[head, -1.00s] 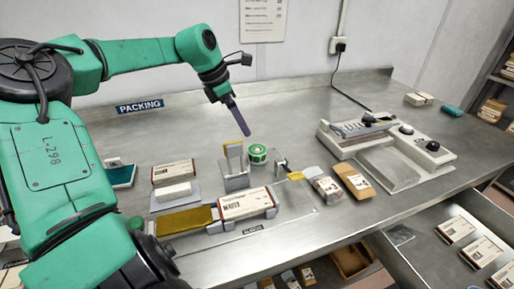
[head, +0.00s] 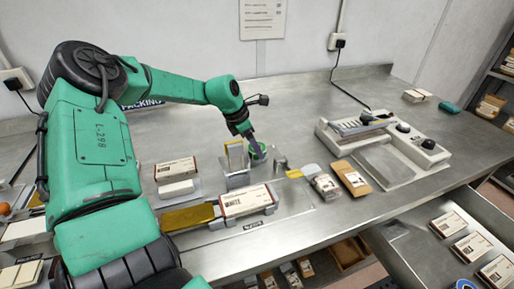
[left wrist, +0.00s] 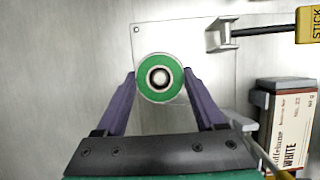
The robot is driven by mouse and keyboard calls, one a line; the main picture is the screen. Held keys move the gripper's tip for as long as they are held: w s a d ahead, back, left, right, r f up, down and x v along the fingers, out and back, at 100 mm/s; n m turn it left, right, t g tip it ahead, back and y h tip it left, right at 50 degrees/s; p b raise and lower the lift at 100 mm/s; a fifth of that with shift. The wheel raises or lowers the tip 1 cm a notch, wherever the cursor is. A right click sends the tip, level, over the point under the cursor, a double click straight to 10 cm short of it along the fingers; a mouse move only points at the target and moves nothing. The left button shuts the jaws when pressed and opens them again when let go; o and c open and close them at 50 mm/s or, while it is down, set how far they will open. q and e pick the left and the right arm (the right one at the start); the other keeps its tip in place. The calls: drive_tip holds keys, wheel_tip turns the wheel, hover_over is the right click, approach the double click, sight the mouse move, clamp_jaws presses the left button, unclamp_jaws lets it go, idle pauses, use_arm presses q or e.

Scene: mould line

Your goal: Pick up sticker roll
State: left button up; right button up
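The sticker roll (left wrist: 146,92) is a green ring with a pale centre, seen from above in the left wrist view. It stands on a light plate on the steel bench. In the head view the sticker roll (head: 259,152) is partly hidden by my gripper. My left gripper (left wrist: 159,78) has its two purple fingers on either side of the roll, spread apart, with the roll between their tips. Whether the fingertips touch it is hard to tell. In the head view my left gripper (head: 256,149) is right at the roll. My right gripper is not in view.
A metal stand (head: 236,172) is just left of the roll, and a small metal cylinder (head: 280,163) just right. A white box (head: 245,202) lies in front. A sealing machine (head: 385,150) stands to the right. The bench behind the roll is clear.

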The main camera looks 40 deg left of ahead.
use_arm(q)
drive_tip(key=c, duration=0.4)
wheel_tip(320, 180, up, 20)
drive_tip(key=shift+r+b, duration=0.1)
drive_tip(key=shift+b, duration=0.6)
